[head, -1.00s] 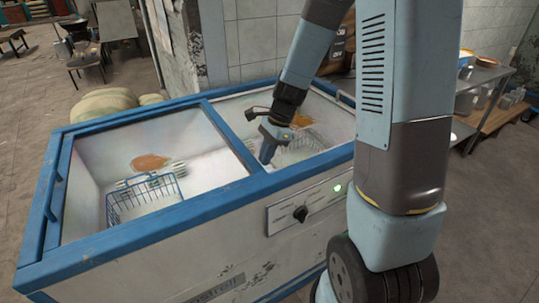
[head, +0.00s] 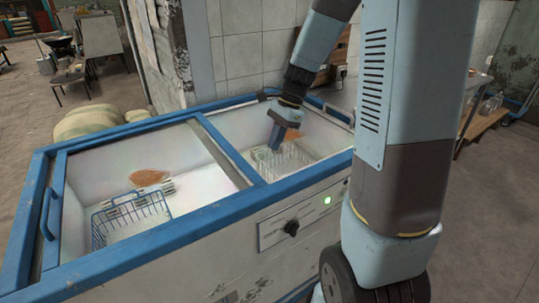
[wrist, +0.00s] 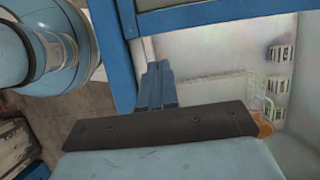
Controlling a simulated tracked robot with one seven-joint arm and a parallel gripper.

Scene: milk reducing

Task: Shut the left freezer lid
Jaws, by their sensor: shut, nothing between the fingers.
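A white chest freezer has a worn blue rim (head: 190,225). The left freezer lid, a clear pane in a blue frame (head: 228,152), lies over the left part, with a blue handle (head: 47,214) near its left end. I cannot tell whether its left edge meets the freezer's end rim. The right part looks uncovered. My gripper (head: 276,148) is over or inside the right part, just right of the lid's frame bar, apart from it as far as I can tell. Its fingers are together and empty, also in the wrist view (wrist: 157,72).
A blue wire basket (head: 130,218) shows through the left pane, and a pale basket (head: 288,160) lies below my gripper. A knob (head: 291,228) and green light (head: 327,200) are on the front. A tiled wall (head: 245,50) stands behind. Open floor lies right.

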